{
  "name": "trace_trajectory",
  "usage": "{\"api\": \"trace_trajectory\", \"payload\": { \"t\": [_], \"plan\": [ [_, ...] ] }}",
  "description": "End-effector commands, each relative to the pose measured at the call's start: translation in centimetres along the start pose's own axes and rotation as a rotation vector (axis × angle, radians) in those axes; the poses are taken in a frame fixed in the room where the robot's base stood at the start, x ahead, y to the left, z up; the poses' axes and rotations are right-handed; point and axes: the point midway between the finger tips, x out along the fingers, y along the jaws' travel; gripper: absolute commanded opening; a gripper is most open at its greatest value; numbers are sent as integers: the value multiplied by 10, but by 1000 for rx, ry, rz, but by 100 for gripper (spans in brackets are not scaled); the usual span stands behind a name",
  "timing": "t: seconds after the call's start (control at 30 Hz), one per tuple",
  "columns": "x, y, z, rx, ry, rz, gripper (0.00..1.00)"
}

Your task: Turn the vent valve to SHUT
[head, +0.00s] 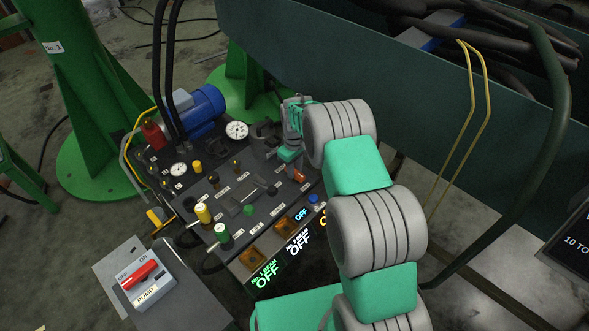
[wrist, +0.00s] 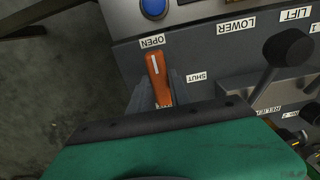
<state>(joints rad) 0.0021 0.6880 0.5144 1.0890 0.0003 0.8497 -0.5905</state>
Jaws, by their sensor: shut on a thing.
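The vent valve's orange handle (wrist: 156,76) carries a white line at its tip. It points up at the OPEN label (wrist: 152,41) in the wrist view. The SHUT label (wrist: 196,77) is to its right. My gripper (wrist: 158,92) has a grey finger on each side of the handle and is shut on it. The handle's lower end is hidden by my gripper's body. In the head view my gripper (head: 293,165) reaches down to the right back part of the dark control panel, with the orange handle (head: 299,176) just below it.
A black-knobbed lever (wrist: 289,50) under the LIFT and LOWER labels stands right of the valve. A blue button (wrist: 153,7) lies above. Gauges, a blue motor (head: 203,108) and hoses crowd the panel's back. A red-handled PUMP switch (head: 138,275) sits at front left.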

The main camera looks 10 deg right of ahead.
Motion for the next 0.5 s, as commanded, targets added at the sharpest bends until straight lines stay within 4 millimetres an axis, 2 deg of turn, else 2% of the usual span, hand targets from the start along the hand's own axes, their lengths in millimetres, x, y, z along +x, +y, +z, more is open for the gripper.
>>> {"api": "trace_trajectory", "payload": {
  "t": [0.03, 0.2, 0.5],
  "plan": [
    [0, 0, 0, 0, 0, -1, 13],
    [0, 0, 0, -1, 0, -1, 0],
    [0, 0, 0, 1, -1, -1, 0]
  ]
}}
